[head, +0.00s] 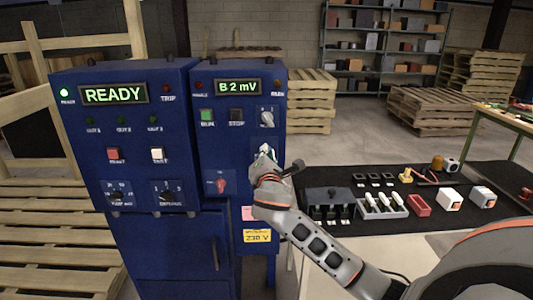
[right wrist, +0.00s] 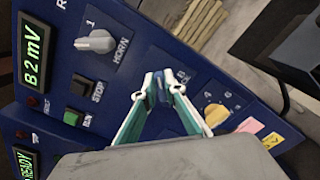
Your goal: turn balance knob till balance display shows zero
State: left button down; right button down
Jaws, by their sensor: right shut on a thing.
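The balance display (head: 238,87) on the right blue cabinet reads "B 2 mV" in green; it also shows in the right wrist view (right wrist: 36,50). My right gripper (head: 265,150) is at this cabinet's front, below the grey HORN knob (head: 267,118). In the right wrist view, its fingertips (right wrist: 161,87) are closed on a small dark blue knob (right wrist: 158,87), likely the balance knob. The fingers hide most of this knob and its label. My left gripper is not in view.
A green RUN button (head: 207,116), a dark STOP button (head: 236,115) and a red rotary switch (head: 221,184) are on the same cabinet. The left cabinet's display (head: 113,93) reads "READY". A dark table (head: 330,176) with several parts stands at the right.

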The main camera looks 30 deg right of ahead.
jog(key=m, duration=1)
jog(key=shift+s+d+f, duration=0.1)
jog(key=shift+d+f, duration=0.15)
jog(key=shift+f, duration=0.1)
jog(key=shift+m, duration=0.4)
jog(key=c, duration=2.1)
grip_release()
jog(key=shift+f, duration=0.1)
jog(key=v, duration=1.2)
